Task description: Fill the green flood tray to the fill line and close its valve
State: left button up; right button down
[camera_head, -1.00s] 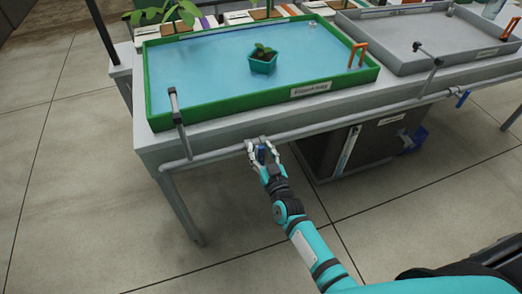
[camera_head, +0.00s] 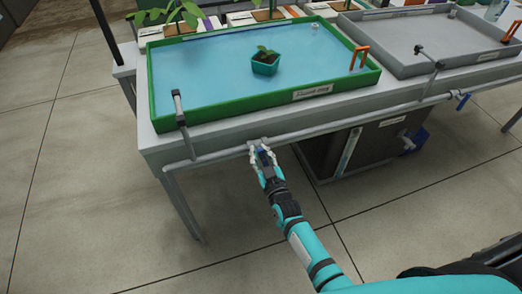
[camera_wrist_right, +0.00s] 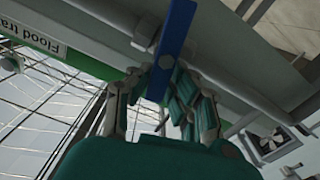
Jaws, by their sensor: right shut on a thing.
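The green flood tray (camera_head: 240,106) stands on the bench with blue water spread across its floor. A small teal pot with a seedling (camera_head: 265,66) sits in the water. A grey spout (camera_head: 180,108) reaches over its front left rim. My right gripper (camera_head: 262,152) is at the pipe under the tray's front edge, shut on the blue valve handle (camera_head: 264,158). In the right wrist view the handle (camera_wrist_right: 178,35) runs up from between the fingers (camera_wrist_right: 160,105). The fill line cannot be made out. My left gripper is not in view.
A grey tray (camera_head: 400,65) with its own spout (camera_head: 428,58) stands at right. Another blue valve handle (camera_head: 463,101) is on the pipe there. A dark tank (camera_head: 375,140) sits under the bench. The floor in front is clear.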

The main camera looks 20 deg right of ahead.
jog(key=shift+d+r, duration=0.1)
jog(key=shift+d, duration=0.15)
jog(key=c, duration=1.2)
grip_release()
jog(key=shift+d, duration=0.1)
jog(key=shift+c, duration=0.2)
jog(key=shift+s, duration=0.45)
jog(key=s, duration=1.1)
jog(key=shift+s+d, duration=0.1)
